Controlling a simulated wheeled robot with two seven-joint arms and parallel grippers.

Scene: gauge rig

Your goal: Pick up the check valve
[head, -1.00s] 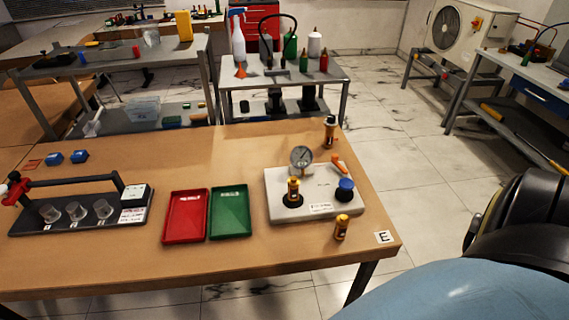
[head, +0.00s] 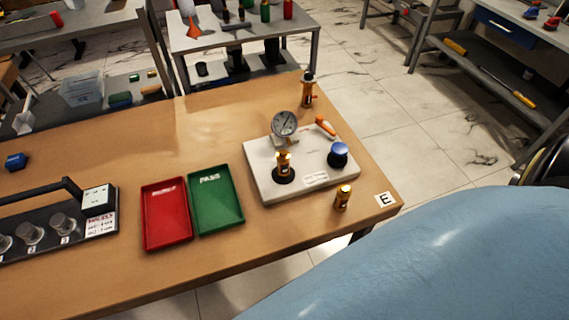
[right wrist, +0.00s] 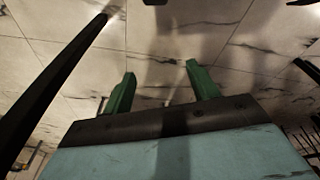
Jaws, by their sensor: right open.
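Three small brass-coloured fittings with dark bands are in the head view, and I cannot tell for certain which is the check valve. One brass fitting (head: 343,197) stands on the table just in front of the gauge rig (head: 262,165). A second brass fitting (head: 284,163) stands upright in the rig's black socket. A taller brass and black fitting (head: 308,90) stands behind the rig near the table's far edge. My right gripper (right wrist: 160,70) is open and empty, with green fingers apart and only floor beyond them. My left gripper is not in view.
A pressure gauge (head: 285,124), a blue knob (head: 338,154) and an orange lever (head: 325,125) are on the rig. A red tray (head: 147,218) and a green tray (head: 236,214) lie left of it. A dark rack (head: 70,246) with clear cups is further left. Bare table lies in front.

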